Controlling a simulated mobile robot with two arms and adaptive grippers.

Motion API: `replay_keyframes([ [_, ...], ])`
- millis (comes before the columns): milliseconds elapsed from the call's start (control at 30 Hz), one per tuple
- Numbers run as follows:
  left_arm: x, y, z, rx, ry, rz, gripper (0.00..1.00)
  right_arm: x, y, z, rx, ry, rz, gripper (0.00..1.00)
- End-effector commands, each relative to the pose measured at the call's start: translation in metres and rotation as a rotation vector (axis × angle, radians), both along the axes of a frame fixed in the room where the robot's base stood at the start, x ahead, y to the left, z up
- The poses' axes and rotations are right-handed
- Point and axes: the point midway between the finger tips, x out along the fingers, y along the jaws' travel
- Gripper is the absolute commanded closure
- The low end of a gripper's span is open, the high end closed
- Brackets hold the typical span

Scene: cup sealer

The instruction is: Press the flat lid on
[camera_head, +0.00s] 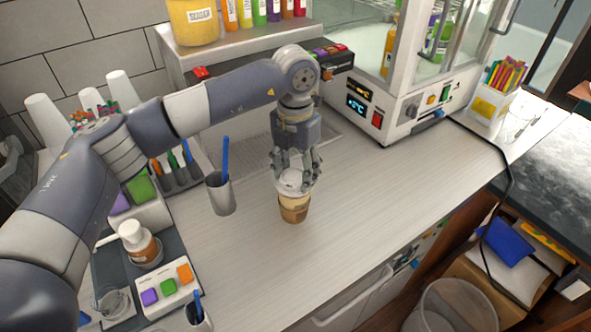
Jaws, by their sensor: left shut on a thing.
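A paper cup (293,207) with a brown and tan pattern stands upright on the light counter near the middle of the head view. A white flat lid (290,184) is at the cup's top, between my left gripper's fingers. My left gripper (295,180) points straight down over the cup, shut on the lid. The fingers partly hide the lid, so I cannot tell whether it sits fully on the rim. My right gripper is not in view.
A metal cup with a blue stick (221,195) stands just left of the paper cup. A white machine (395,115) is behind at right. Bottles and coloured blocks crowd the left. The counter (400,185) is clear to the right, and its front edge is near.

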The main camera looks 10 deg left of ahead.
Motion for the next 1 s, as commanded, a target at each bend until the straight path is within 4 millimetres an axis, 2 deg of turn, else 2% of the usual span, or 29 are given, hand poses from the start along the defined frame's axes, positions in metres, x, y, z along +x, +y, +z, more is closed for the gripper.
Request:
replay_keyframes([
  [1000, 0.0002, 0.0000, -0.0026, 0.000, 0.000, 0.000, 0.54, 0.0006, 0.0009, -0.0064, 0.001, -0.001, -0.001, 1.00],
])
